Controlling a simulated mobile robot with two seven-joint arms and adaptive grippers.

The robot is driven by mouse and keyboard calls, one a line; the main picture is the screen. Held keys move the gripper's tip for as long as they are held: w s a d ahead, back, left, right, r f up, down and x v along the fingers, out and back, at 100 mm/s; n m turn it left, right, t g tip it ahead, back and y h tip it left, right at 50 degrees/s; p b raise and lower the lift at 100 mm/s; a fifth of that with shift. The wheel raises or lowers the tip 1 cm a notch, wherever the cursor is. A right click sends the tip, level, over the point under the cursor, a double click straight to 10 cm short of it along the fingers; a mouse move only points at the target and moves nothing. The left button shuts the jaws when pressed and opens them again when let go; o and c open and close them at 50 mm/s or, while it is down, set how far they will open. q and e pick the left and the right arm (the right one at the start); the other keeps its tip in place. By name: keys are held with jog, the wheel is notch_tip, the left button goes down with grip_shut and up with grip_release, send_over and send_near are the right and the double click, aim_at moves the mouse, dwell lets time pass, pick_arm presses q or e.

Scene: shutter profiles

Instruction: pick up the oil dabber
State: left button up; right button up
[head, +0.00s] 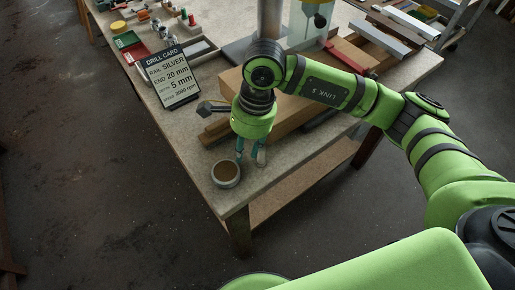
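No oil dabber can be made out with certainty in the head view. A small round grey pot (226,182) with a brown inside stands near the front corner of the workbench. My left gripper is out of view.
A drill card (172,77) stands on the workbench (190,130). Wooden boards (290,112) lie behind my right gripper, below a drill column (270,18). Metal profiles (380,38) lie at the back right.

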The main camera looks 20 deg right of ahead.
aim_at(262, 149)
jog(key=d, duration=0.1)
jog(key=w+d+h, duration=0.2)
jog(key=d, duration=0.1)
jog(key=shift+r+t, duration=0.25)
jog(key=shift+t, duration=0.05)
jog(key=shift+d+f+p, duration=0.15)
jog(key=shift+f+p, duration=0.15)
jog(key=shift+p, duration=0.05)
jog(key=shift+s+f+p, duration=0.15)
jog(key=shift+f+p, duration=0.45)
jog(key=shift+f, duration=0.2)
notch_tip(262, 149, down, 4)
jog(key=shift+r+p, duration=0.15)
jog(key=shift+p, duration=0.75)
jog(key=shift+f, duration=0.45)
grip_shut()
